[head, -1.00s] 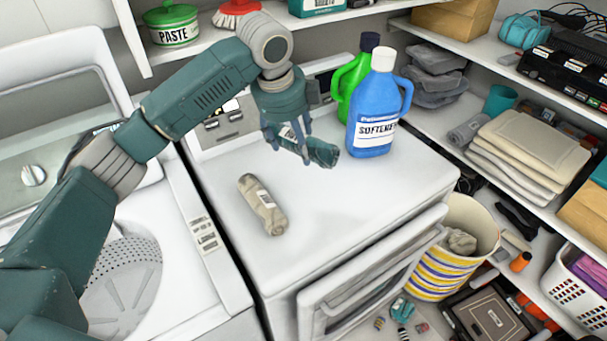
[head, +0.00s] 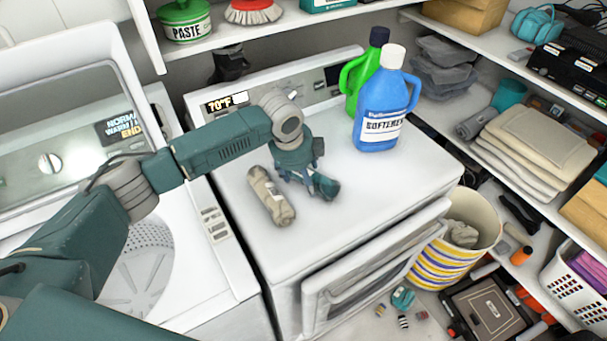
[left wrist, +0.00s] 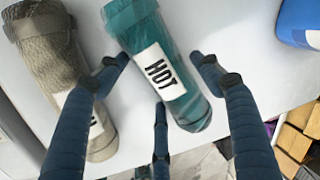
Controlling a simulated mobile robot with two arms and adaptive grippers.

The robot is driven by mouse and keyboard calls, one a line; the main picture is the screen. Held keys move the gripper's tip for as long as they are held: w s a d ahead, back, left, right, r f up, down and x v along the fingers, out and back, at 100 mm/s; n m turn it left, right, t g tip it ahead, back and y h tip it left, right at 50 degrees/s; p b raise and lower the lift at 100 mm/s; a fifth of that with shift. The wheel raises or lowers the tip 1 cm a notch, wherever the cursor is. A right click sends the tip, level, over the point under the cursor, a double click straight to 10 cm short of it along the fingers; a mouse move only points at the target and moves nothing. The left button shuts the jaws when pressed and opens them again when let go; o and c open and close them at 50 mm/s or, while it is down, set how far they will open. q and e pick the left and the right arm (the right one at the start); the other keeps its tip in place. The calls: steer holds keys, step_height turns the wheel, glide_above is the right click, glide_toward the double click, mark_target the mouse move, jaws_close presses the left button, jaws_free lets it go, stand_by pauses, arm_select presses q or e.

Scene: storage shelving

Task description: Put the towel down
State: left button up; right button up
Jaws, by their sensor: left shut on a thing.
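A teal rolled towel (head: 327,187) with a label reading HOT is held in my left gripper (head: 304,178), just above or on the top of the white dryer (head: 360,215); I cannot tell whether it touches. In the left wrist view the teal towel (left wrist: 157,60) lies between the fingers of the left gripper (left wrist: 160,75). A beige rolled towel (head: 270,196) lies on the dryer top just left of the teal one, roughly parallel to it; it also shows in the left wrist view (left wrist: 60,70). My right gripper is not in view.
A blue softener bottle (head: 381,100) and a green bottle (head: 354,85) stand at the dryer's back right. The dryer top's front and right are clear. An open washer (head: 150,265) stands left. A striped basket (head: 440,260) and shelves with folded towels (head: 530,145) are at right.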

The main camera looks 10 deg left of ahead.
arm_select(q)
steer(key=shift+f, duration=0.1)
steer(key=o, duration=1.3)
steer(key=shift+o, duration=0.2)
steer(key=b+v, duration=0.2)
steer(key=v, duration=1)
steer(key=shift+b, duration=0.4)
steer(key=shift+s, duration=0.15)
